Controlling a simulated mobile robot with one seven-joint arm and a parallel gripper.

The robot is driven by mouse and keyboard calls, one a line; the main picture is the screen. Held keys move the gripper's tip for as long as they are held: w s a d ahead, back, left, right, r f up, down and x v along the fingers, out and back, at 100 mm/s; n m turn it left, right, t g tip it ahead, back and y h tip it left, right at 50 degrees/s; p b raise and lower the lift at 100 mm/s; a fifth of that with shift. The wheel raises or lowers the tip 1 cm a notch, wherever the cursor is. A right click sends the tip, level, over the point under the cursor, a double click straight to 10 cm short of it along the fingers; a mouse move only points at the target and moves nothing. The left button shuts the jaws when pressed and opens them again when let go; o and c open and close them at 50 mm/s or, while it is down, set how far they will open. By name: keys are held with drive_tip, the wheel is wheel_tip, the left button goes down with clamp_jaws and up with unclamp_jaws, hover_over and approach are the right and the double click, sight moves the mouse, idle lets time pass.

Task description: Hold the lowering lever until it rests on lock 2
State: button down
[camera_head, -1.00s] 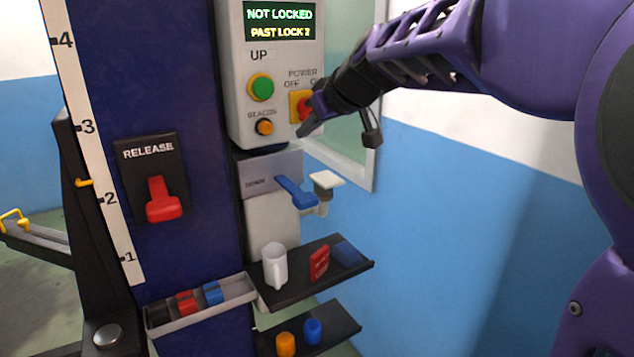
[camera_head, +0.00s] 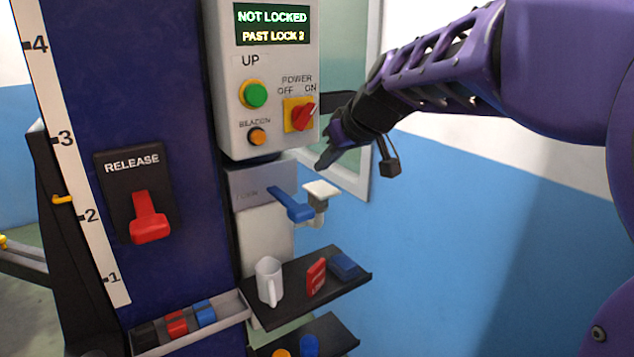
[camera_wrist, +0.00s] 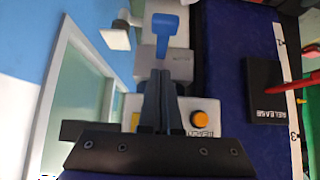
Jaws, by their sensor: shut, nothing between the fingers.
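The blue lever (camera_head: 291,205) sticks out from a grey plate (camera_head: 262,185) below the control box; the plate's label is too blurred to read. It also shows in the wrist view (camera_wrist: 161,28), just beyond my fingertips. My gripper (camera_head: 324,160) is shut and empty, above and right of the lever, apart from it. Its closed fingers (camera_wrist: 162,100) point toward the lever in the wrist view. The display (camera_head: 272,25) reads NOT LOCKED, PAST LOCK 2. The yellow pointer (camera_head: 63,199) stands slightly above the 2 mark on the white scale (camera_head: 78,165).
A red RELEASE handle (camera_head: 148,220) is on the blue column. The box carries a green UP button (camera_head: 254,95), a red power knob (camera_head: 302,117) and an orange beacon button (camera_head: 257,137). A white tap-like fitting (camera_head: 321,191) sits beside the lever. A mug (camera_head: 268,281) stands on the shelf below.

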hover_over(301, 205)
drive_tip(key=s+d, duration=0.1)
drive_tip(key=s, duration=0.1)
wheel_tip(301, 205, down, 7)
drive_tip(key=shift+s+d, duration=0.15)
wheel_tip(301, 205, down, 2)
drive_tip(key=shift+d+f, duration=0.1)
drive_tip(key=shift+f, duration=0.8)
drive_tip(key=shift+f, duration=0.1)
